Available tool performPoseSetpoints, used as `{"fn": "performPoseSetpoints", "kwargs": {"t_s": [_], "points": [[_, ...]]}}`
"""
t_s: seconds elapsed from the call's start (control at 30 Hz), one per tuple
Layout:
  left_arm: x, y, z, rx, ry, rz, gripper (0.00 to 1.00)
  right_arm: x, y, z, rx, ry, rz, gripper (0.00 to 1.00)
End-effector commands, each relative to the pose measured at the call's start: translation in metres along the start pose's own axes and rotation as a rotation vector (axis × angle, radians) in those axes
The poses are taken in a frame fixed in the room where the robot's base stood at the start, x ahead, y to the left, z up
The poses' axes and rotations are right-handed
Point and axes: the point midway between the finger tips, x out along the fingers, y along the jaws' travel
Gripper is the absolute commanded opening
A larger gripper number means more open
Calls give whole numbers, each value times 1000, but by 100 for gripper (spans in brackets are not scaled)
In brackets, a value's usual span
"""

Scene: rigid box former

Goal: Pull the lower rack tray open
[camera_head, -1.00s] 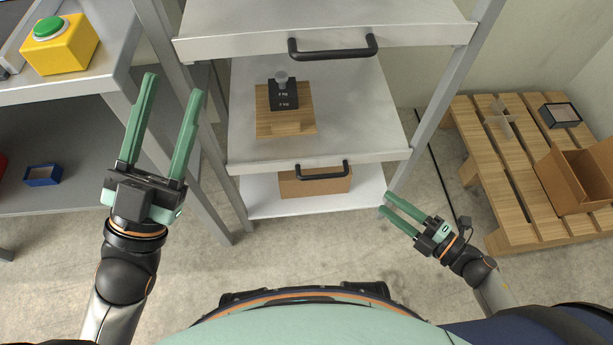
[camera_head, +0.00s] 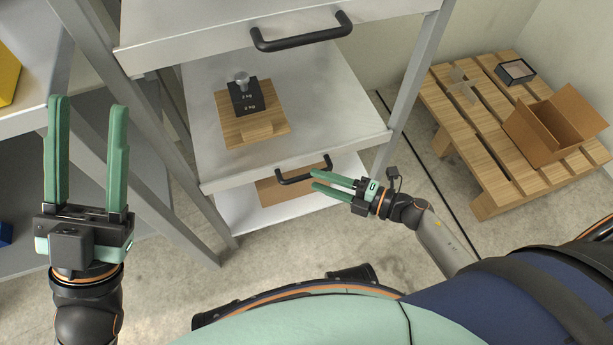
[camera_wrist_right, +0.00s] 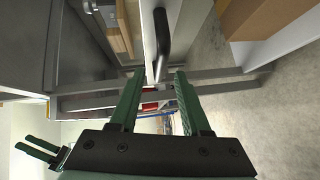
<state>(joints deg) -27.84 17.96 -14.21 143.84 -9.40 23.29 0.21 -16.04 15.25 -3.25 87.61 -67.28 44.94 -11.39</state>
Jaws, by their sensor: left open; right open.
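The lower rack tray (camera_head: 222,172) is a grey pull-out shelf in the middle of the rack, with a black bar handle (camera_head: 305,175) on its front edge. On it are a wooden board (camera_head: 235,131) and a dark weight (camera_head: 246,98) with a grey knob. My right gripper (camera_head: 314,180) is open, its green fingertips close to the right end of the handle; I cannot tell if they touch. In the right wrist view the handle (camera_wrist_right: 161,45) is just beyond and between the open fingers. My left gripper (camera_head: 88,104) is open and empty, left of the rack.
An upper tray with its own black handle (camera_head: 301,35) is above. A white bottom shelf (camera_head: 245,215) holds a cardboard box. A wooden pallet (camera_head: 490,190) with an open carton (camera_head: 555,125) stands right. A grey bench (camera_head: 30,105) is at left.

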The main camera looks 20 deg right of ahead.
Motion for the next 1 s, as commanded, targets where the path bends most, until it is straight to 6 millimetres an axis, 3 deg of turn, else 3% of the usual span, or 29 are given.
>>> {"fn": "performPoseSetpoints", "kwargs": {"t_s": [0.1,0.23,0.63,1.0], "points": [[-5,3,5,1,-3,2,50,21,-1,0,0,0,3,47],[-7,4,7,4,-5,4,50,35,-1,1,1,-1,1,47],[-7,5,8,7,-6,6,50,41,0,0,2,-1,0,47],[-7,5,8,6,-7,6,50,41,0,0,2,-1,-1,6]]}}
